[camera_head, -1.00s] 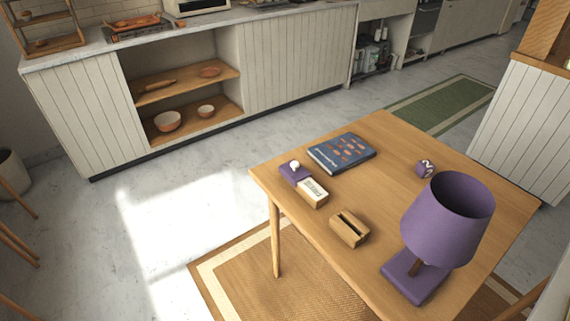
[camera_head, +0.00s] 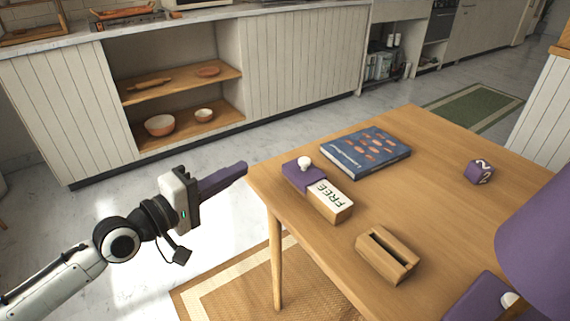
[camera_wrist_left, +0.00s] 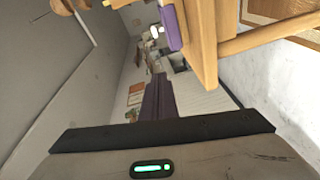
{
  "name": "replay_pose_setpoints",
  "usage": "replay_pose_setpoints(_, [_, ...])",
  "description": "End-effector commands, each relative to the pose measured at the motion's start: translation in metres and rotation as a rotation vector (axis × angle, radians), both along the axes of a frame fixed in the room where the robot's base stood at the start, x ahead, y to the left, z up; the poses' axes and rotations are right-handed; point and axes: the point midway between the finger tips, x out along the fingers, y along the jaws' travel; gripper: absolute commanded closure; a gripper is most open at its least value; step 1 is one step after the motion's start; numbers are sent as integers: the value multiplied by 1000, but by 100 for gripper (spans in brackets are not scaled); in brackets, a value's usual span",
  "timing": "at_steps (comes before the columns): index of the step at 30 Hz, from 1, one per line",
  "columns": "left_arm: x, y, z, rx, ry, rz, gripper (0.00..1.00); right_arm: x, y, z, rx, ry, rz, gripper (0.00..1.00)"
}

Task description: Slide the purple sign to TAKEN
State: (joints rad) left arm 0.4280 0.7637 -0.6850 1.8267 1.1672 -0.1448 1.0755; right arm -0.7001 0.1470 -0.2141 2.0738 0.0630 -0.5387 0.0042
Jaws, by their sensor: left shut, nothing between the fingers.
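The sign (camera_head: 330,199) lies near the left edge of the wooden table. It is a wooden block whose white face reads FREE, with a purple slider (camera_head: 299,177) covering its far left end. A white knob (camera_head: 304,163) stands on the slider. My left gripper (camera_head: 244,167) is shut and empty, its purple fingers pointing right, just left of the table edge and apart from the sign. The wrist view shows the fingers (camera_wrist_left: 158,92) and, above them, the purple slider (camera_wrist_left: 172,28) at the table edge. My right gripper is not in view.
On the table (camera_head: 310,245) are a blue book (camera_head: 365,152) behind the sign, a slotted wooden block (camera_head: 387,255) in front, a purple number cube (camera_head: 479,172) and a purple lamp (camera_head: 540,245) at right. The table's middle is clear.

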Motion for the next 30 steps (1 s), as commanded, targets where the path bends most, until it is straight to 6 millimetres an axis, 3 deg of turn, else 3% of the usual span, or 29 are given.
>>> replay_pose_setpoints(13, [9, -8, 1, -1, -1, 0, 100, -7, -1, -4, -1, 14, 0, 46])
replay_pose_setpoints(27, [74, -65, -4, 1, -3, -1, 100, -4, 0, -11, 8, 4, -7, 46])
replay_pose_setpoints(30, [70, -78, -4, -1, 3, -4, 100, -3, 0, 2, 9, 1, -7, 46])
